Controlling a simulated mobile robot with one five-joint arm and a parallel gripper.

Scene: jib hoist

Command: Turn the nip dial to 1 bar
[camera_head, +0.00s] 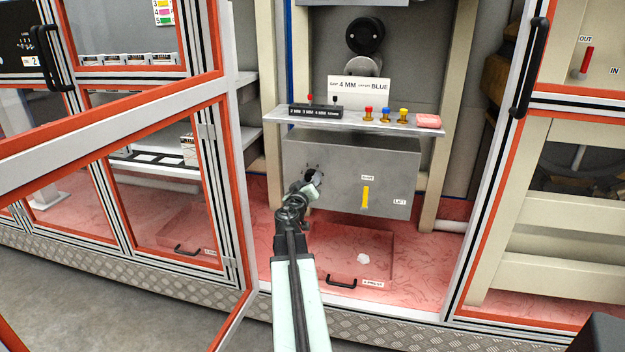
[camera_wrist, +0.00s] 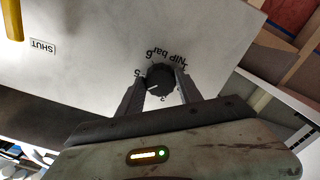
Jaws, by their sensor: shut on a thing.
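The nip dial (camera_wrist: 160,77) is a dark round knob on the grey box face. In the wrist view it is ringed by numbers and the words "Nip bar", seen upside down. My gripper (camera_wrist: 159,83) has one finger on each side of the dial and is shut on it. A faint pale mark shows at the dial's lower left in that view; I cannot tell for sure which number it points at. In the head view my gripper (camera_head: 305,188) is at the left of the grey box (camera_head: 340,200), and the dial (camera_head: 313,175) is partly hidden behind it.
A yellow lever (camera_head: 366,197) is right of the dial, between SHUT and LIFT labels. A shelf (camera_head: 275,116) with coloured knobs juts out above the box. An open red-edged door (camera_head: 236,200) stands close left of my arm. A drawer handle (camera_head: 341,283) is below.

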